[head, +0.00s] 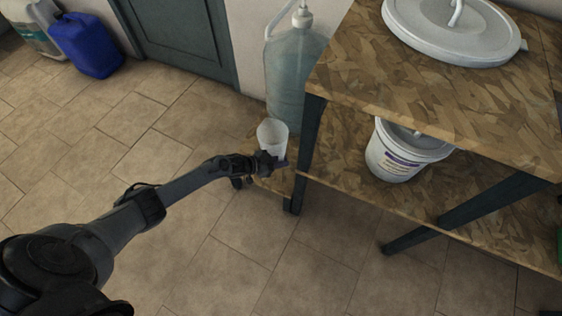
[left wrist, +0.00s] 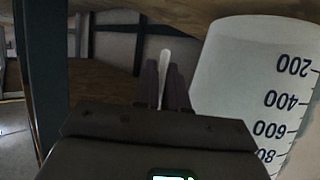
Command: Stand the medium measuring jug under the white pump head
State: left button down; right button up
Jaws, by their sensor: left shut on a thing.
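A white measuring jug (head: 272,139) is at the left end of the low wooden shelf, in front of a large translucent blue-green container (head: 292,80). The white pump head (head: 302,16) tops this container, above and behind the jug. My left gripper (head: 268,161) is at the jug's near side. In the left wrist view, my left gripper (left wrist: 166,85) is shut on a thin pale strip, apparently the jug's handle. The jug's wall (left wrist: 245,75) with its volume scale fills the right there. I cannot tell whether the jug touches the shelf. My right gripper is out of view.
A blue canister (head: 88,45) stands far left.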

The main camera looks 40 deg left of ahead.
pick_arm(q)
jog(key=shift+f, duration=0.45)
dwell(0.4)
jog(key=c, duration=1.4)
grip_release()
jog(key=o, duration=0.5)
jog(key=shift+o, duration=0.2)
